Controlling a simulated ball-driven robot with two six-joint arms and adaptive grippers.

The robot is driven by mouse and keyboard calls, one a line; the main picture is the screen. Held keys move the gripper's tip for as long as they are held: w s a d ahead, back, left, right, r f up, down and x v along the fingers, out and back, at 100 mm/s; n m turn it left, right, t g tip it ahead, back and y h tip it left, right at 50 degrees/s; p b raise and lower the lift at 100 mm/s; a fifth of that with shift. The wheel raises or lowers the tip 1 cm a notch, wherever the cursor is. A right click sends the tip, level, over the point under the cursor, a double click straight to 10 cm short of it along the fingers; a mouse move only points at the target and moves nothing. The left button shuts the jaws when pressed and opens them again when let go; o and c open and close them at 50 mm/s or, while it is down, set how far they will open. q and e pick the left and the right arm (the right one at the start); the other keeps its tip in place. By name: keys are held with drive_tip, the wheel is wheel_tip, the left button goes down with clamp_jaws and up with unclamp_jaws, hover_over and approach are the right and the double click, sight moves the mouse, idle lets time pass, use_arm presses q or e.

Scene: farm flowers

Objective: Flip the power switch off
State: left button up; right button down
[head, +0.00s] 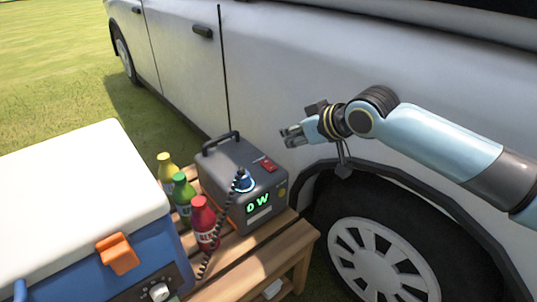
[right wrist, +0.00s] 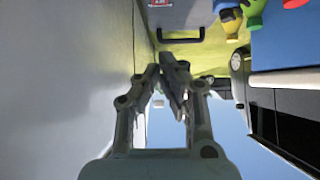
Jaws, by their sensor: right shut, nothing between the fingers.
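The grey power station (head: 238,180) stands on a wooden slatted table. A red power switch (head: 269,166) is on its top near the right edge; I cannot tell its position. The green display (head: 258,203) reads "0 W". A blue plug (head: 243,182) with a black coiled cord sits at its front. My right gripper (head: 285,135) is shut and empty, above and slightly right of the switch, apart from it. In the right wrist view, its fingertips (right wrist: 164,66) are together, and the red switch (right wrist: 160,3) shows at the top edge. My left gripper is out of view.
A white car (head: 300,70) stands close behind, with its wheel (head: 375,260) at lower right. Yellow, green and red bottles (head: 204,225) stand left of the power station. A blue cooler (head: 75,200) with a white lid fills the left. The station's black handle (head: 222,140) sticks up.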

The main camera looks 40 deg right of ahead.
drive_tip(key=b+x, duration=0.1)
drive_tip(key=x, duration=0.2)
drive_tip(key=b, duration=0.4)
hover_over(268, 163)
drive_tip(key=f, duration=0.5)
drive_tip(key=shift+s, duration=0.3)
wheel_tip(268, 163, down, 3)
drive_tip(key=shift+w+r+b, duration=0.1)
drive_tip(key=shift+w+b, duration=0.05)
drive_tip(key=shift+b, duration=0.4)
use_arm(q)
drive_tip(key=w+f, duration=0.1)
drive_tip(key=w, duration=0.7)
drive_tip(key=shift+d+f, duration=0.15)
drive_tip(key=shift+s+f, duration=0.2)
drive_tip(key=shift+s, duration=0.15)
use_arm(e)
drive_tip(key=shift+w+f, duration=0.15)
drive_tip(key=shift+f, duration=0.3)
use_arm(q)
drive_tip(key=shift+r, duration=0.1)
